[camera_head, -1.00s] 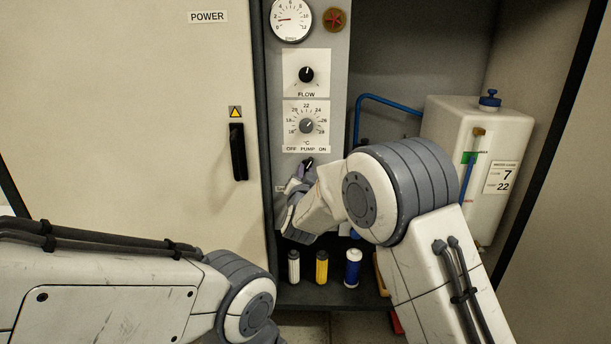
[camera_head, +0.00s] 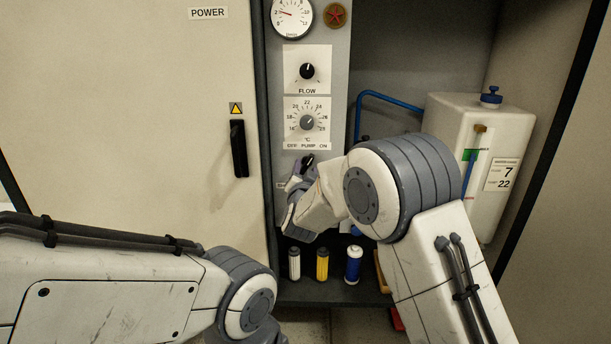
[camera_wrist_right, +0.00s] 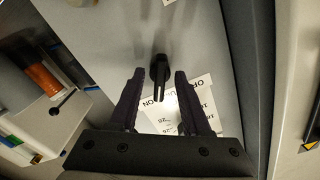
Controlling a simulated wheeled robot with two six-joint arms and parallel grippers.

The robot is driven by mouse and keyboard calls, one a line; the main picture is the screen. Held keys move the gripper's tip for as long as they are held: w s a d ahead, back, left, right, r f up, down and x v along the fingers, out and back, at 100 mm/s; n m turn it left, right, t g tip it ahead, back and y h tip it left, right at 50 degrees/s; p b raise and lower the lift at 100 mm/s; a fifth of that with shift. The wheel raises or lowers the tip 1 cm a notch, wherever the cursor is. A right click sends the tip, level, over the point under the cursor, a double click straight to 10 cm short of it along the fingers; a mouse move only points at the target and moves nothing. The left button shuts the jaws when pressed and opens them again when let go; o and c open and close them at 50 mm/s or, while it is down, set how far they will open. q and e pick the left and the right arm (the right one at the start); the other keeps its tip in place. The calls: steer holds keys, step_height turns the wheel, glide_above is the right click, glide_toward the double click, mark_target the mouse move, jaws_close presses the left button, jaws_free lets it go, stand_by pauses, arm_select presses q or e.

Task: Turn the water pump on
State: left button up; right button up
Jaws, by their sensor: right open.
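The pump switch is a small black lever (camera_head: 308,160) on the grey panel (camera_head: 275,130), just under the "OFF PUMP ON" label (camera_head: 307,146). In the right wrist view the lever (camera_wrist_right: 159,72) stands between the two dark fingers, with gaps on both sides, and its marked end points toward the ON end of the label. My right gripper (camera_wrist_right: 160,73) is open at the lever. In the head view the right gripper (camera_head: 297,186) is partly hidden by its own wrist. My left arm shows at lower left, but its gripper is out of view.
A pressure gauge (camera_head: 292,15), a FLOW knob (camera_head: 307,71) and a temperature dial (camera_head: 307,122) are above the switch. A cabinet door with a black handle (camera_head: 239,150) is left. A white tank (camera_head: 500,130) stands right. Three small bottles (camera_head: 322,264) stand below.

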steer(key=s+p, duration=0.2)
steer(key=s, duration=0.8)
steer(key=shift+a, duration=0.15)
steer(key=shift+s, duration=0.1)
